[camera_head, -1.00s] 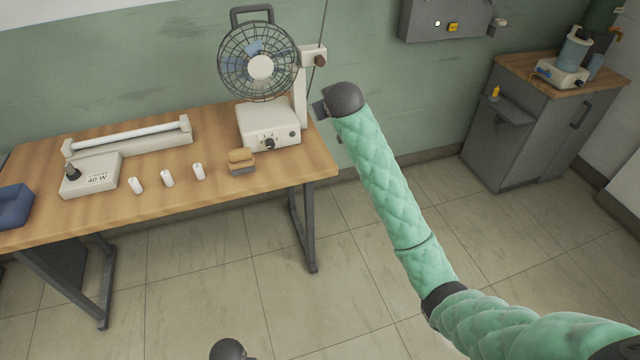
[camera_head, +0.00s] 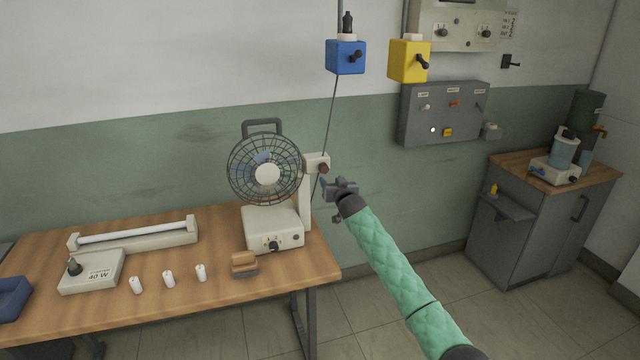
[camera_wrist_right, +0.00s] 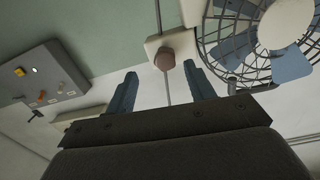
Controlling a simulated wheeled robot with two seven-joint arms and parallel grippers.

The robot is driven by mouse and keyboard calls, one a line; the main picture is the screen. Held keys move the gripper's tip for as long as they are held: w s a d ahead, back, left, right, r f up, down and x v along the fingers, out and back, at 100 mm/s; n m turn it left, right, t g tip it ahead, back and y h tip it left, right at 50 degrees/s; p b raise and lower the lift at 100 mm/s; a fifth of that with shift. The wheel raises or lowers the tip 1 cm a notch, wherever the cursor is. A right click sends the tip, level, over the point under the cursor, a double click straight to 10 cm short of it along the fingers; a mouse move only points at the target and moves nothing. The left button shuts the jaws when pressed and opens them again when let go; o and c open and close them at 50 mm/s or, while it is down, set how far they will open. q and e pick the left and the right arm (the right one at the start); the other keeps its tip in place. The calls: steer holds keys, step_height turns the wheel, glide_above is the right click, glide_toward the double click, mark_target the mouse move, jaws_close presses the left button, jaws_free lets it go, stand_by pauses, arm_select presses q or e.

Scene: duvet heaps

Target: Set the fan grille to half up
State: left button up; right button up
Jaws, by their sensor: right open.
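The fan (camera_head: 266,175) stands on the right end of the wooden table, its round wire grille facing the room and looking about upright. A white bracket with a brown knob (camera_head: 323,168) sits at the grille's right side, on the post. My right gripper (camera_head: 328,186) is open and empty just right of and slightly below the knob. In the right wrist view the knob (camera_wrist_right: 166,58) shows beyond and between the two open fingers (camera_wrist_right: 162,92), with a gap; the grille (camera_wrist_right: 262,38) is at the right. My left gripper is not in view.
The table (camera_head: 200,290) also holds a lamp tube fixture (camera_head: 134,236), a 40 W box (camera_head: 92,272), several small white cylinders and a sponge (camera_head: 244,263). A cord hangs behind the knob. Blue (camera_head: 346,57) and yellow (camera_head: 408,61) boxes hang above.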

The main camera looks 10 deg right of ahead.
mark_target(325, 171)
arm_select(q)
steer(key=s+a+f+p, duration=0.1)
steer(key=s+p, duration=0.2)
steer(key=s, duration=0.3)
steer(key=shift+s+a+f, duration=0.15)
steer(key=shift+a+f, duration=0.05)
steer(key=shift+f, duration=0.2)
arm_select(e)
steer(key=shift+m, duration=0.3)
steer(key=shift+w+a+r, duration=0.1)
steer(key=shift+w+a, duration=0.15)
steer(key=shift+w, duration=1.05)
steer(key=shift+w+a+r, duration=0.15)
steer(key=shift+w+a, duration=0.1)
steer(key=shift+w, duration=1)
steer(key=shift+w+a+r, duration=0.1)
steer(key=shift+w+a, duration=0.15)
steer(key=shift+w, duration=1.05)
jaws_close()
